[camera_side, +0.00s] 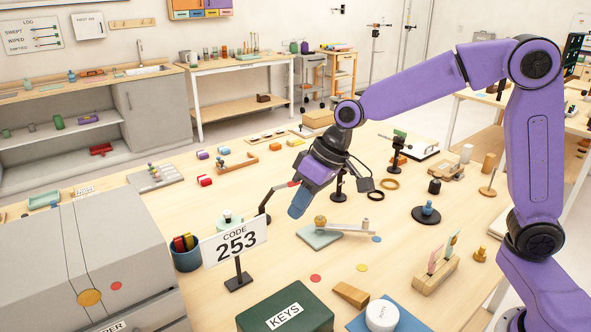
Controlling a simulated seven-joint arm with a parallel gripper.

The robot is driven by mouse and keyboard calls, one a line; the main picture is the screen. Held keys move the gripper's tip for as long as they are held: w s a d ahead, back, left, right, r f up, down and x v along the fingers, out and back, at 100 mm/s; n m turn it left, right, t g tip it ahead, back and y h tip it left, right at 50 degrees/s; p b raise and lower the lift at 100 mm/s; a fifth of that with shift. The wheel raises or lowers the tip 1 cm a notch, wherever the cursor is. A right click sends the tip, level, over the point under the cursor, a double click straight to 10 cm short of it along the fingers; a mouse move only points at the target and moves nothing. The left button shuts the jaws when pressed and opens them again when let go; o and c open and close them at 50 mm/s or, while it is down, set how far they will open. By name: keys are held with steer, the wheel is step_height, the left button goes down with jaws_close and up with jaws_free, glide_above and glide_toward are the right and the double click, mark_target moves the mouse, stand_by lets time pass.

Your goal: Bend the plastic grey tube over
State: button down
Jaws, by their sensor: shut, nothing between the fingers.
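My gripper (297,212), with blue fingers, points down over the middle of the table and is shut with nothing in it. A pale grey bar (347,227) with a tan knob at its left end lies over a pale green plate (318,238), right of and below my fingertips in the picture. It may be the grey tube, but I cannot tell for sure.
A sign reading CODE 253 (235,241), a blue cup of coloured pieces (186,256) and a green KEYS box (287,311) stand in front. A large grey machine (80,255) fills the left. A wooden block with slots (435,273) is at right.

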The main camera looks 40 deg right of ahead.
steer(key=w+d+r, duration=0.2)
steer(key=w, duration=0.1)
steer(key=w+d+r+m, duration=0.1)
steer(key=w+d+r, duration=0.1)
steer(key=w, duration=0.1)
steer(key=w+d+r+m, duration=0.1)
steer(key=w+d+r, duration=0.1)
steer(key=w, duration=0.1)
steer(key=shift+w+d+g+h, duration=0.25)
steer(key=shift+d+g+h, duration=0.05)
steer(key=w+d+r+m, duration=0.2)
steer(key=w+d+r, duration=0.25)
steer(key=d, duration=0.35)
glide_toward(285, 186)
steer(key=w+d+f, duration=0.3)
steer(key=shift+g, duration=0.4)
steer(key=shift+s+a+f, duration=0.15)
steer(key=shift+a+f, duration=0.45)
steer(key=shift+a, duration=0.25)
steer(key=shift+s+a+f, duration=0.15)
steer(key=shift+a+f, duration=0.45)
steer(key=shift+a, duration=0.2)
